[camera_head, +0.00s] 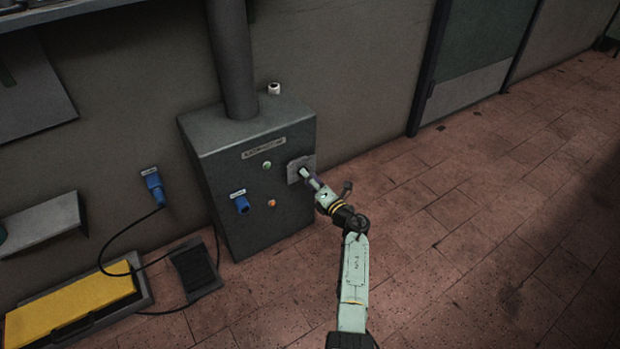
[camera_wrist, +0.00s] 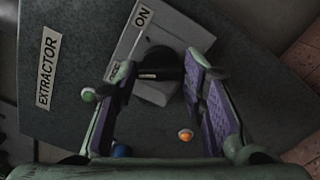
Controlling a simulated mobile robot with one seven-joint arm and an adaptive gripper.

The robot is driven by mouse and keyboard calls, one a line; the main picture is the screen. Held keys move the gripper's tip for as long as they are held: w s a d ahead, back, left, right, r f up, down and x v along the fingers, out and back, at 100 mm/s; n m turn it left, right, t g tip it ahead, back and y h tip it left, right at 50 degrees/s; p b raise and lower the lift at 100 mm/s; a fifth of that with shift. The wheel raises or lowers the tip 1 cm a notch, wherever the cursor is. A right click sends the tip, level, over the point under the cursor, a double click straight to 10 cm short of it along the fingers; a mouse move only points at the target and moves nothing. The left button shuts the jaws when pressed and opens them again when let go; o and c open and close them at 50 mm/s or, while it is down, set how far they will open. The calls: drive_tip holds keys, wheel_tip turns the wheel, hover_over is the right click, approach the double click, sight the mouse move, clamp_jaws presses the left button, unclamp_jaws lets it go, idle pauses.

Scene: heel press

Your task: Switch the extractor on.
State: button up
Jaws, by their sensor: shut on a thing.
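The extractor (camera_head: 225,150) is a grey metal cabinet against the wall with a pipe rising from its top. Its label (camera_wrist: 48,66) reads EXTRACTOR. A light grey switch plate (camera_head: 301,162) is on the right of its front; it also shows in the wrist view (camera_wrist: 178,28), with an ON mark and a second mark partly hidden by a finger. A dark switch handle (camera_wrist: 166,66) stands out from the plate. My gripper (camera_head: 305,175) is at the plate, its purple-padded fingers (camera_wrist: 160,70) on both sides of the handle, holding it. The handle's exact pointing is unclear.
The cabinet front also has a green lamp (camera_head: 266,165), an orange lamp (camera_head: 271,203) and a blue socket (camera_head: 241,203). A blue wall plug (camera_head: 153,187) has a cable hanging to the floor. A yellow-topped unit (camera_head: 75,305) and dark pedal (camera_head: 195,268) stand left. Floor at right is clear.

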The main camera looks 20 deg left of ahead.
drive_tip(key=shift+m+p, duration=2.95)
drive_tip(key=shift+m, duration=3.45)
drive_tip(key=o, duration=1.2)
drive_tip(key=shift+f, duration=0.1)
drive_tip(key=shift+c, duration=0.2)
drive_tip(key=v, duration=0.7)
drive_tip(key=shift+s+d, duration=0.2)
